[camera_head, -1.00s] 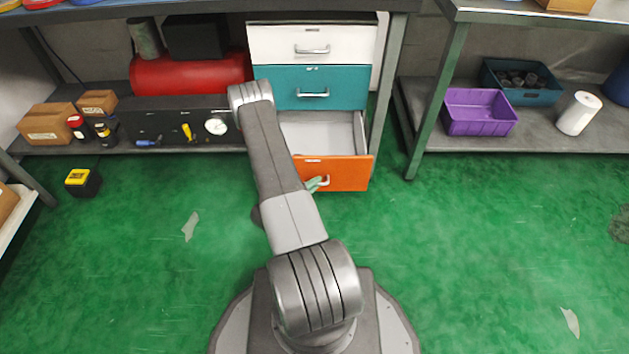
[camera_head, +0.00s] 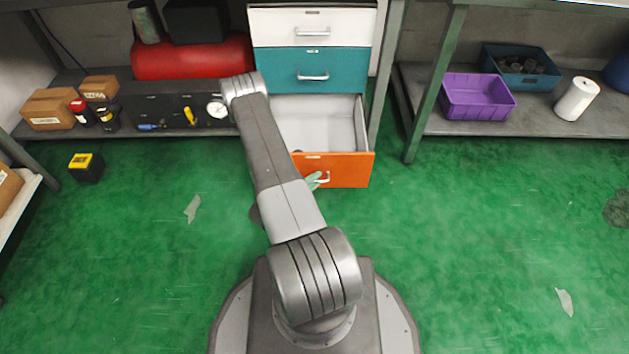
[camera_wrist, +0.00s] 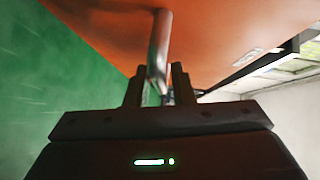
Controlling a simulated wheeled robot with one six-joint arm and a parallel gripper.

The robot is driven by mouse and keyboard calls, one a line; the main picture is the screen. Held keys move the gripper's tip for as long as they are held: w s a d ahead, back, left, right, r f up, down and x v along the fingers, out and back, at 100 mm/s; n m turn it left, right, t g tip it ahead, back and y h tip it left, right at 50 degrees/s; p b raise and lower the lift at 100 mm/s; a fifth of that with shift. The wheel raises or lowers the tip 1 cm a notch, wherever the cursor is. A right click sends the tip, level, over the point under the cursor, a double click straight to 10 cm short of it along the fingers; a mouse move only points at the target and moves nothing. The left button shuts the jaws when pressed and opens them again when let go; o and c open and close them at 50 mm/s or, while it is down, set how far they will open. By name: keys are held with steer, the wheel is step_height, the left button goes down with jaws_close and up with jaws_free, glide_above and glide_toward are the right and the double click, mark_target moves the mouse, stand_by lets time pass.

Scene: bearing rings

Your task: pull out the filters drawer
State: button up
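The orange drawer (camera_head: 345,170) is the lowest of the cabinet's drawers and stands pulled well out, with its pale interior showing. Its label is too small to read. Its metal handle (camera_head: 326,177) is on the front. My gripper (camera_head: 313,181) is at the left part of this handle, mostly hidden behind my arm in the head view. In the wrist view the orange front (camera_wrist: 225,35) fills the top, and the handle bar (camera_wrist: 160,45) runs down between the two dark fingers of my gripper (camera_wrist: 157,90), which are shut on it.
Above are a shut teal drawer (camera_head: 345,70) and a shut white drawer (camera_head: 340,25). A table leg (camera_head: 385,80) stands close to the right. A yellow-black box (camera_head: 86,166) sits on the floor at left. The green floor in front is largely clear.

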steer(key=shift+o, duration=0.6)
steer(key=p+v, duration=0.3)
steer(key=v, duration=1)
steer(key=shift+s+a, duration=0.25)
steer(key=shift+a, duration=0.05)
steer(key=shift+r, duration=0.1)
steer(key=shift+b+x, duration=1.4)
steer(key=shift+x, duration=5.2)
steer(key=shift+d, duration=0.15)
